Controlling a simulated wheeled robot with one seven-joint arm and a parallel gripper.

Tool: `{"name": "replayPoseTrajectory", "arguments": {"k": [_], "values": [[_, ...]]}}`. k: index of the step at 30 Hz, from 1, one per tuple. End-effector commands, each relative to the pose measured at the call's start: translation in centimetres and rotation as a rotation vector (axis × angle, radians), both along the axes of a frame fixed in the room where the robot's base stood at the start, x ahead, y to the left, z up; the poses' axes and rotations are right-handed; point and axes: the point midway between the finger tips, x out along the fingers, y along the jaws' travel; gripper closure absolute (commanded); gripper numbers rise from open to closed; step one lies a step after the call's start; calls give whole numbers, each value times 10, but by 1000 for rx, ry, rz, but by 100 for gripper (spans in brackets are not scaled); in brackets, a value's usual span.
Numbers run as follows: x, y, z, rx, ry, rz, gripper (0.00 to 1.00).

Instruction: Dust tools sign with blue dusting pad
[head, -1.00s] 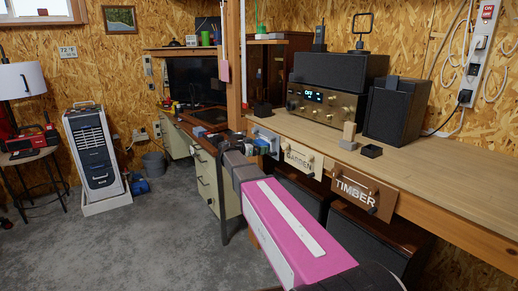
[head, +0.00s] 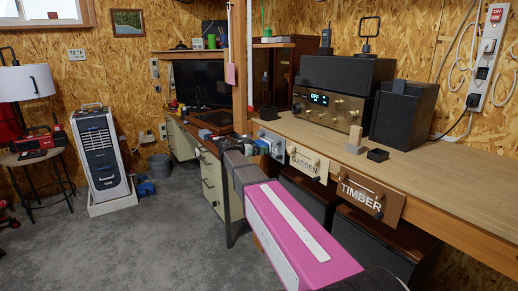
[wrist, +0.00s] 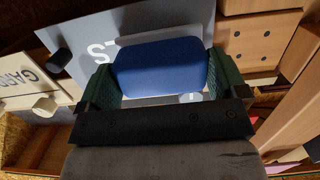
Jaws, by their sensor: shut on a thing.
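The blue dusting pad (wrist: 160,68) is between the green fingers of my gripper (wrist: 160,85), which is shut on it. In the wrist view the pad lies in front of the grey tools sign (wrist: 76,30) and hides much of it; a few pale letters show left of the pad. Whether pad and sign touch is hard to tell. In the head view my gripper (head: 258,147) is at the bench front beside the grey sign (head: 272,140), which is partly hidden by the gripper and arm.
The GARDEN sign (head: 307,163) and TIMBER sign (head: 371,198) hang along the front edge of the plank bench (head: 440,172). Open floor lies to the left.

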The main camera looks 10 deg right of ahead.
Motion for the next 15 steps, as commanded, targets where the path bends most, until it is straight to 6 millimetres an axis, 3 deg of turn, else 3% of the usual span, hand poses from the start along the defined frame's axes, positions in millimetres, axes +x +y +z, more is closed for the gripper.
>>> {"name": "replayPoseTrajectory", "arguments": {"k": [15], "values": [[-17, 40, 0, 0, 0, 1, 28]]}}
